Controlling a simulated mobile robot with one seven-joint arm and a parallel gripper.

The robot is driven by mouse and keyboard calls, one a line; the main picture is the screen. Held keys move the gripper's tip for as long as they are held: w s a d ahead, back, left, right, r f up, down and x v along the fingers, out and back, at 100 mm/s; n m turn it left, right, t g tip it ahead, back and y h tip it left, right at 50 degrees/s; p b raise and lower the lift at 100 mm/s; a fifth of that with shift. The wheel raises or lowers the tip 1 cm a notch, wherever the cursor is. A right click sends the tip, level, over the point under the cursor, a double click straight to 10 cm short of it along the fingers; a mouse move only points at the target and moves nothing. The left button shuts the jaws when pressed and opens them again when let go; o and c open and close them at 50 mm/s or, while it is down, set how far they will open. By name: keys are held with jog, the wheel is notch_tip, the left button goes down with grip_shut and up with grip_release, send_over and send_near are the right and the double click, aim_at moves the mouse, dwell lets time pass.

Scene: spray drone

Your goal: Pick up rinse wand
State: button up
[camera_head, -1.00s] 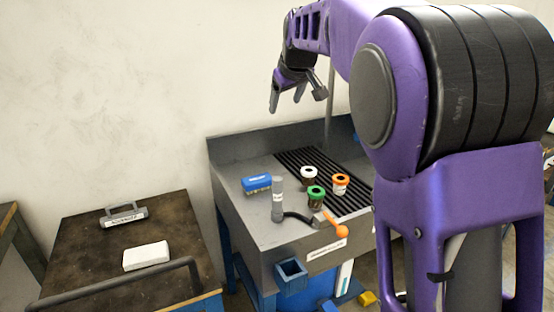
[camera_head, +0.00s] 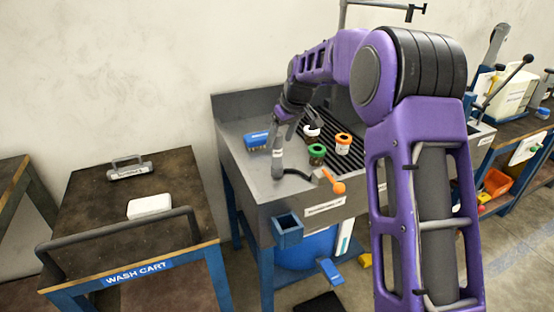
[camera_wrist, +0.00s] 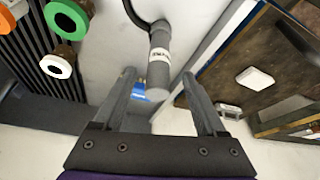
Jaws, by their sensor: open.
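The rinse wand is a grey upright cylinder (camera_head: 277,161) with a pale label band, on the grey sink deck. A black hose runs from its base toward an orange-handled fitting (camera_head: 337,186). My gripper (camera_head: 284,121) is just above the wand's top, pointing down. In the wrist view my gripper (camera_wrist: 157,78) is open, and the wand (camera_wrist: 159,62) shows between its two fingers, with a gap on each side. No contact shows. How deep the wand sits between the fingers is hard to tell.
A blue brush (camera_head: 254,141) lies close left of the wand. The sink's back wall (camera_head: 243,105) rises behind. A wash cart (camera_head: 90,225) stands left.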

aim_at(275, 153)
jog(key=b+x, duration=0.1)
jog(key=x, duration=0.6)
jog(key=shift+w+f, duration=0.15)
jog(key=shift+f, duration=0.15)
grip_shut()
